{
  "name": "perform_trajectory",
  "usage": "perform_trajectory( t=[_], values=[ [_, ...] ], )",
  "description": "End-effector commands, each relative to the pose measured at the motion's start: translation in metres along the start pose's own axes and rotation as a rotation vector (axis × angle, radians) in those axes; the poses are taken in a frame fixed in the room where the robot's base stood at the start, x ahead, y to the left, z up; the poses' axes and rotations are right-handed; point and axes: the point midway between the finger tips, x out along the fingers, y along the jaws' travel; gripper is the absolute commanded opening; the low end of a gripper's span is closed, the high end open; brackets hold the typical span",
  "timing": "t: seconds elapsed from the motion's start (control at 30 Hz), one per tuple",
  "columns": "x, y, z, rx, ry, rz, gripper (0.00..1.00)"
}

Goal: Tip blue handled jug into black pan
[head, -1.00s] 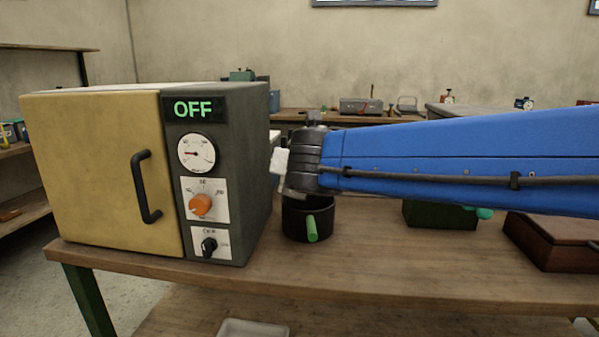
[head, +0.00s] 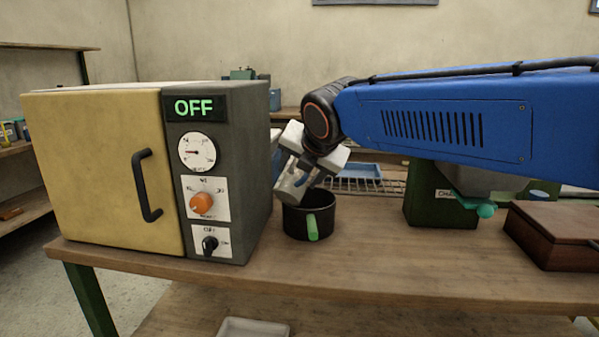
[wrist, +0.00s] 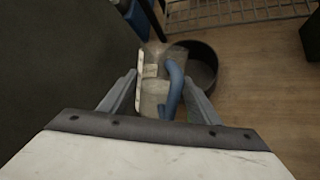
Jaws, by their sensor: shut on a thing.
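The black pan (head: 318,220) stands upright on the bench beside the oven, its green handle (head: 312,228) facing me. My gripper (head: 303,172) is angled downward above the pan and shut on the jug. The jug's pale grey body (head: 291,187) is tilted over the pan's left side, close to the rim. I cannot tell whether it touches. In the wrist view the blue handle (wrist: 174,88) lies between the fingers (wrist: 160,98), and the pan (wrist: 204,66) lies just beyond and to the right. What is in the jug and most of the pan's inside are hidden.
A yellow and grey oven (head: 220,180) marked OFF stands close on the left. A wire rack (head: 357,184) with a blue tray (head: 360,170) lies behind the pan. A green box (head: 425,205) and brown box (head: 560,235) stand right. The bench front is clear.

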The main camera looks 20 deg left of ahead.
Motion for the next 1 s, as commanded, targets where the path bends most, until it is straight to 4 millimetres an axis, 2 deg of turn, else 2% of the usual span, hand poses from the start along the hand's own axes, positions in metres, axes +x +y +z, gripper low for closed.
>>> perform_trajectory(
  t=[0.53, 1.0],
  values=[
    [0.016, -0.011, 0.005, 0.209, 0.309, 0.000, 0.20],
    [0.023, -0.015, 0.038, 0.464, 0.690, 0.001, 0.20]
  ],
)
